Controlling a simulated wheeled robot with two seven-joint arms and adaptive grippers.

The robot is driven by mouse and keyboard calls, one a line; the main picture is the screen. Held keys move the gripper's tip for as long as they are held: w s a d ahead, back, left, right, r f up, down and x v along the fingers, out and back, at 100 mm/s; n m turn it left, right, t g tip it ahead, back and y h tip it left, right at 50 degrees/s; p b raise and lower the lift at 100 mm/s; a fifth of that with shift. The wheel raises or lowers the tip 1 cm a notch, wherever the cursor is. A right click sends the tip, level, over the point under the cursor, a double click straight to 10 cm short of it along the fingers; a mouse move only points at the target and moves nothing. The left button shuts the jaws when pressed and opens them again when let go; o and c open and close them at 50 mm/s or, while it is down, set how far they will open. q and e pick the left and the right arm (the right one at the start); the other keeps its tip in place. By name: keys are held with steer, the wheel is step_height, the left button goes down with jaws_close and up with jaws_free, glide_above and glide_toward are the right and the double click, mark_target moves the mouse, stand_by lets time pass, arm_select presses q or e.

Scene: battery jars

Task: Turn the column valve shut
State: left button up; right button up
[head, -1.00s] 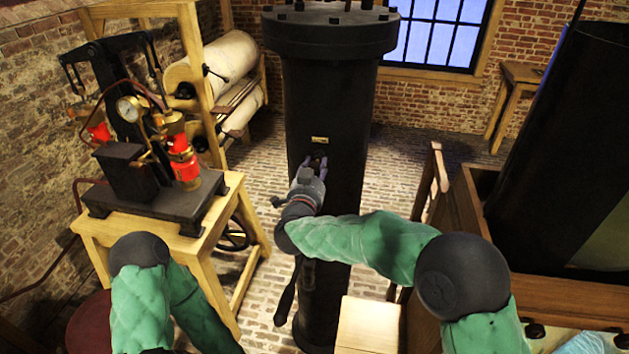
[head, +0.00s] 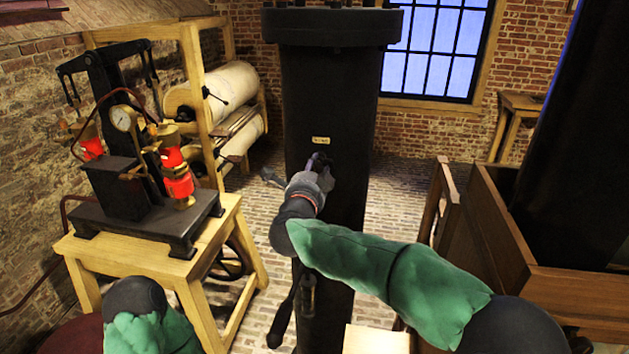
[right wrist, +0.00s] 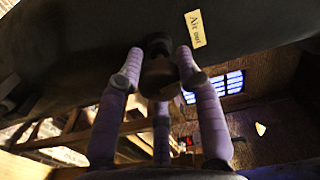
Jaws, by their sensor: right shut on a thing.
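The tall black column (head: 345,90) stands in the middle of the head view. A small label (head: 320,141) is on its front; in the right wrist view the label (right wrist: 195,29) reads "Air out". The column valve shows in the right wrist view as a dark brown knob (right wrist: 158,73) beside the label. My right gripper (head: 319,163) is at the column just below the label. Its purple fingers (right wrist: 157,80) are around the knob and shut on it. In the head view the gripper hides most of the valve. My left gripper is out of view.
A wooden table (head: 150,258) with a black gauge apparatus (head: 120,185) stands left. A black lever (head: 283,318) hangs low on the column. A wooden box (head: 490,225) is right, and a light wooden block (head: 377,338) is at the bottom. Brick floor shows behind.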

steer(key=shift+d+r+m+b, duration=0.15)
steer(key=shift+m+b, duration=0.25)
steer(key=shift+m, duration=0.15)
steer(key=shift+d+r+m+b, duration=0.15)
steer(key=shift+m+b, duration=0.25)
steer(key=shift+m, duration=0.15)
steer(key=o, duration=1.1)
steer(key=shift+c, duration=0.2)
steer(key=shift+o, duration=0.5)
steer(key=shift+d+f, duration=0.15)
steer(key=shift+d, duration=0.05)
steer(key=shift+s+a+f, duration=0.1)
steer(key=shift+a, duration=0.25)
steer(key=s+a, duration=0.2)
steer(key=s, duration=0.9)
steer(key=shift+s, duration=0.3)
